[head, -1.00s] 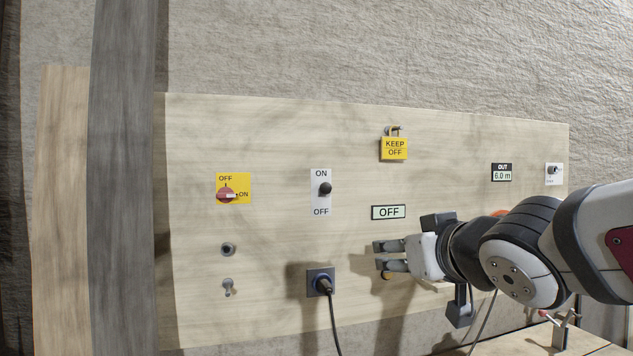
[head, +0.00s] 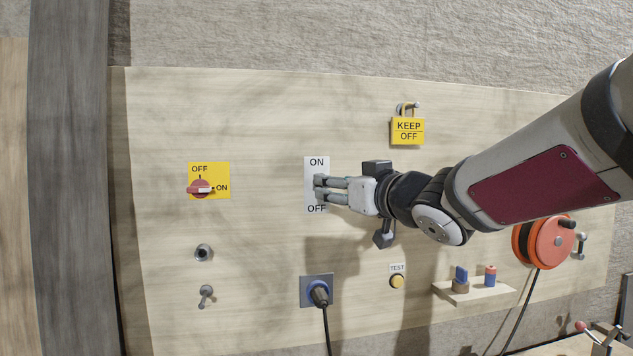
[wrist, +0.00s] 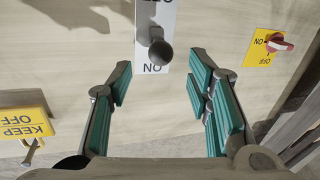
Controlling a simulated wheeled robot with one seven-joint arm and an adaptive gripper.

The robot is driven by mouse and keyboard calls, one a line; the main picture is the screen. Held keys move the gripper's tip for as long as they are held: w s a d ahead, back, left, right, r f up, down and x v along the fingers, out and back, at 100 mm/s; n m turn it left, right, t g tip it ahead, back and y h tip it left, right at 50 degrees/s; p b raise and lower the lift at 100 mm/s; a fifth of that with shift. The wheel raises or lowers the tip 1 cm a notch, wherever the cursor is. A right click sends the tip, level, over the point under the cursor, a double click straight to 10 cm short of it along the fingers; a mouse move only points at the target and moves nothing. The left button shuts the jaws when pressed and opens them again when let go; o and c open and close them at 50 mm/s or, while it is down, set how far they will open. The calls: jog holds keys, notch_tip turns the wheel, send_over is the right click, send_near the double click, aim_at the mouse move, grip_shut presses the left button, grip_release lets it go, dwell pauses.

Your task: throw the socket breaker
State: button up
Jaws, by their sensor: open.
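The socket breaker is a white plate (head: 316,163) with ON above and OFF below in the head view. Its round dark knob (wrist: 160,52) shows in the wrist view, where the plate is upside down and the knob is by the ON mark. In the head view my gripper covers the knob. My gripper (head: 320,187) is open in front of the plate. In the wrist view the knob appears centred between the spread fingers, around their tips; no contact is visible. A black plug sits in the socket (head: 307,280) below the breaker.
A yellow rotary switch (head: 208,170) is left of the breaker. A yellow KEEP OFF padlock (head: 408,131) hangs to the upper right. A TEST button (head: 397,281), a small shelf (head: 475,296) and an orange cable reel (head: 543,242) are below and right.

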jog(key=x, duration=0.7)
jog(key=shift+a, duration=0.1)
grip_shut()
